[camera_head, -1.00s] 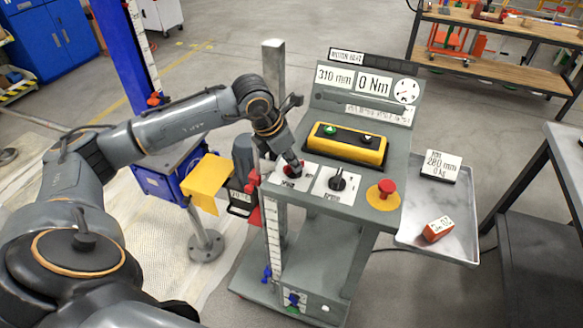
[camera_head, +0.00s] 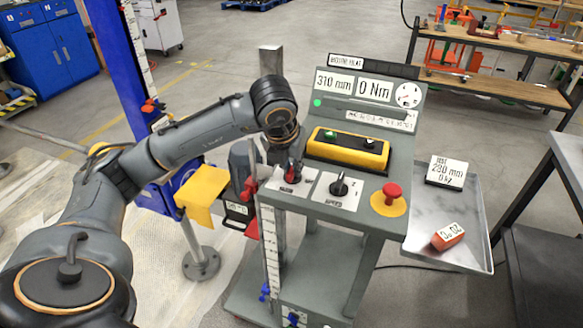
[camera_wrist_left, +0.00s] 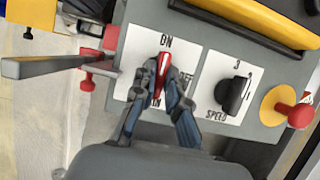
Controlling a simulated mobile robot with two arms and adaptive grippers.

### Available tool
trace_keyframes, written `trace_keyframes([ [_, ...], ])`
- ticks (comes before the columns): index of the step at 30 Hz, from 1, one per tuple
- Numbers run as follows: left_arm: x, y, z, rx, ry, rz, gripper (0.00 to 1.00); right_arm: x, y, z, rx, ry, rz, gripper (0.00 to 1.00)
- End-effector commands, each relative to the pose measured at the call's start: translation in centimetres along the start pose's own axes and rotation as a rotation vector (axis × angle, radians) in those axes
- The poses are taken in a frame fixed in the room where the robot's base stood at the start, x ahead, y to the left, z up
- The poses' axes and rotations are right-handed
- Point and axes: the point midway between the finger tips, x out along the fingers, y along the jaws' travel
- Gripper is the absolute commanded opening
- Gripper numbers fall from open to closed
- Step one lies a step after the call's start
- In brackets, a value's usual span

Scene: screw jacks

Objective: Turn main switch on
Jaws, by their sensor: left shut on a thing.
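The red main switch (camera_wrist_left: 163,68) sits on a white plate on the grey console. In the left wrist view its red handle points up at the ON label (camera_wrist_left: 166,40). The switch also shows in the head view (camera_head: 291,174), partly covered by my gripper. My left gripper (camera_wrist_left: 161,92) is shut on the switch, with one finger on each side of its handle. In the head view my left gripper (camera_head: 287,163) reaches down to the plate from above. A green light (camera_head: 318,103) glows on the display panel. My right gripper is not in view.
The black speed knob (camera_head: 340,185) is just right of the switch. A red emergency button (camera_head: 392,193) stands farther right. A yellow button box (camera_head: 347,147) lies behind. A metal tray (camera_head: 470,255) holds an orange weight (camera_head: 447,237).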

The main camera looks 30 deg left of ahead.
Motion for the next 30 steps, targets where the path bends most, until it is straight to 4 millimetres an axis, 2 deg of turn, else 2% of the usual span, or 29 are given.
trace_keyframes([
  [14,-0.03,0.02,0.06,-0.015,0.000,0.005,0.00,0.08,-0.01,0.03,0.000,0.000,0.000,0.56],
  [15,-0.03,0.02,0.05,-0.015,0.000,0.005,0.17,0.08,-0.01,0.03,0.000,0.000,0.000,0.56],
  [18,-0.03,0.01,0.05,-0.014,0.000,0.005,0.36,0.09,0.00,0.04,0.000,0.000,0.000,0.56],
  [26,-0.02,0.00,0.03,-0.013,0.000,0.005,0.36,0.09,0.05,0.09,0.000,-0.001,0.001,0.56],
  [30,-0.72,-0.02,0.09,-0.013,-0.002,0.004,0.36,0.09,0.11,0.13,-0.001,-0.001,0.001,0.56],
])
